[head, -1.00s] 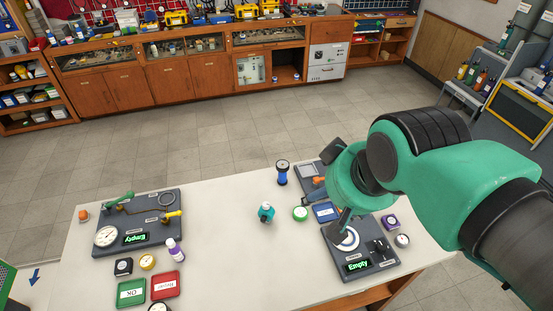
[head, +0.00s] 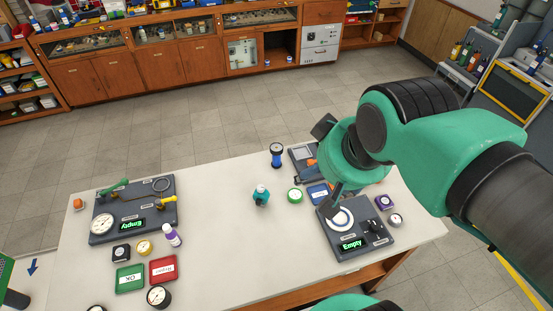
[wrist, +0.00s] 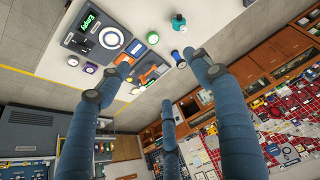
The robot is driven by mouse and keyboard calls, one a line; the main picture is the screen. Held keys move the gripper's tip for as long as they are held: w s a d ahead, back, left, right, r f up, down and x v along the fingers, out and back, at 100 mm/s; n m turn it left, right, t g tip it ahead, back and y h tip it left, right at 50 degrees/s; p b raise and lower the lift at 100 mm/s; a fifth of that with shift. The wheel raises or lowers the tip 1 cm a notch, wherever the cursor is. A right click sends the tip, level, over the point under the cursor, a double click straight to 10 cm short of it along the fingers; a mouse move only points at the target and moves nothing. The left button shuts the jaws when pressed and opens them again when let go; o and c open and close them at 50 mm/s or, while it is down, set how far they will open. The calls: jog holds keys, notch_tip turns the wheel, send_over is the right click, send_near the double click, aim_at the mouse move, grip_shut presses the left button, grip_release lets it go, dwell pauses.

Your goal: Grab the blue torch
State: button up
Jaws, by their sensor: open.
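The blue torch (head: 277,155), a small blue cylinder with dark ends, stands upright near the far edge of the white table. In the wrist view the torch (wrist: 178,59) shows near the tip of the right-hand finger. My gripper (head: 338,198) hangs over the table to the right of the torch, apart from it. In the head view my wrist partly hides the fingers.
A teal bottle (head: 261,195) and a green-rimmed round item (head: 295,195) stand near the torch. A dark test panel (head: 362,240) lies below my gripper; another panel (head: 135,208) is at left. The table's middle (head: 220,215) is clear.

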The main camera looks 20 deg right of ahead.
jog(key=w+r+n+g+p, duration=0.1)
jog(key=w+r+g+p, duration=0.1)
jog(key=w, duration=1)
jog(key=n+g+p, duration=0.3)
jog(key=g+p, duration=0.1)
jog(key=p, duration=0.1)
send_over(276, 147)
notch_tip(276, 147, down, 24)
jog(key=shift+w+d+r, duration=0.1)
jog(key=shift+w+r, duration=0.05)
notch_tip(276, 147, down, 9)
jog(key=shift+r+b, duration=0.15)
jog(key=shift+b, duration=0.15)
